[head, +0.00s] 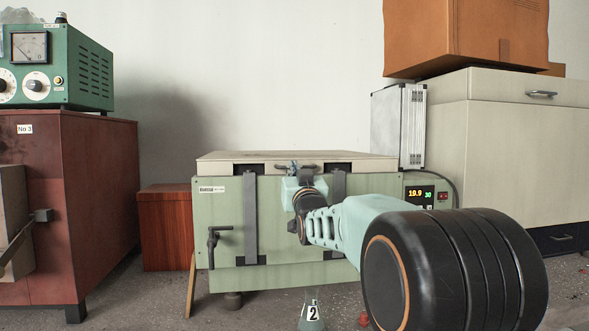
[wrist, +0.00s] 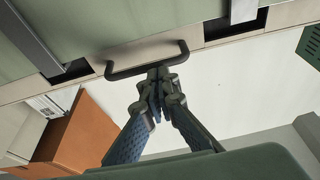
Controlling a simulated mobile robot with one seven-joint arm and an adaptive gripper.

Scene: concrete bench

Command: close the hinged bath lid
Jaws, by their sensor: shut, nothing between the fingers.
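The bath is a pale green box (head: 225,235) with a beige lid (head: 230,160) lying about level across its top. A dark bar handle is at the middle of the front top edge; it shows clearly in the wrist view (wrist: 118,71). My gripper (wrist: 158,75) is shut and empty, with its fingertips right at the handle's middle. I cannot tell whether they touch it. In the head view my gripper (head: 293,167) is at the front top edge and hides part of the handle. Whether a small gap remains under the lid cannot be told.
Two grey straps (head: 250,220) run down the bath's front, and a valve lever (head: 213,240) sticks out at its left. A display panel (head: 420,195) is at the right. A flask (head: 312,318) stands in front, below my arm. A cream cabinet (head: 500,140) stands at the right.

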